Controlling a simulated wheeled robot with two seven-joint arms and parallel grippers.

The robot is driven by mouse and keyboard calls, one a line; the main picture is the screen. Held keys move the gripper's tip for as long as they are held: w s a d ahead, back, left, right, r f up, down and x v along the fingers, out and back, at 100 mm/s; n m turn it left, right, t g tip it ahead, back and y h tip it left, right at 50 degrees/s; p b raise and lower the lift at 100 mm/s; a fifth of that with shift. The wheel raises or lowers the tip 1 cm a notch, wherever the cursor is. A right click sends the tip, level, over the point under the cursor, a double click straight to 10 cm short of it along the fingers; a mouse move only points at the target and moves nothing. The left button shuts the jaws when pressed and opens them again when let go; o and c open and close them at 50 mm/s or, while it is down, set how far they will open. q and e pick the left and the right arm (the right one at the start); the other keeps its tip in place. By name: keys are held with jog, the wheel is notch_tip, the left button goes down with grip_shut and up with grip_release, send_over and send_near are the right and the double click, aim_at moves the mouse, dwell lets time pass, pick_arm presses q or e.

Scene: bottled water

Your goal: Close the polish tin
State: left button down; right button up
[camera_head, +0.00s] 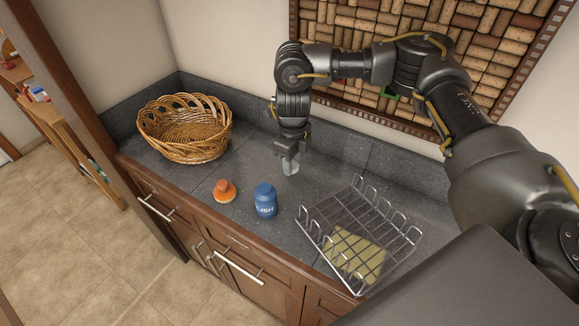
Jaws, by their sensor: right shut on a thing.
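The polish tin (265,201) is a blue can with white lettering, partly readable as "ISH". It stands upright on the dark counter, left of the wire rack. An orange cap-like piece (224,191) lies on the counter just left of the tin. My right gripper (290,166) points down, above and right of the tin and apart from it. It is shut on a small pale grey piece at its fingertips, mostly covered by the fingers; I cannot tell for sure what it is. My left gripper is not in view.
A wicker basket (186,129) stands at the back left of the counter (205,181). A metal wire rack (318,222) with a yellowish sponge-like block (352,252) stands at the right. A framed cork panel (480,50) hangs behind. Counter around the tin is mostly clear.

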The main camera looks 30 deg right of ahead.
jog(key=s+a+r+b, duration=0.2)
jog(key=s+r, duration=0.3)
jog(key=s, duration=0.5)
jog(key=shift+a+r+b, duration=0.15)
jog(key=shift+r+b, duration=0.05)
jog(key=shift+b, duration=0.1)
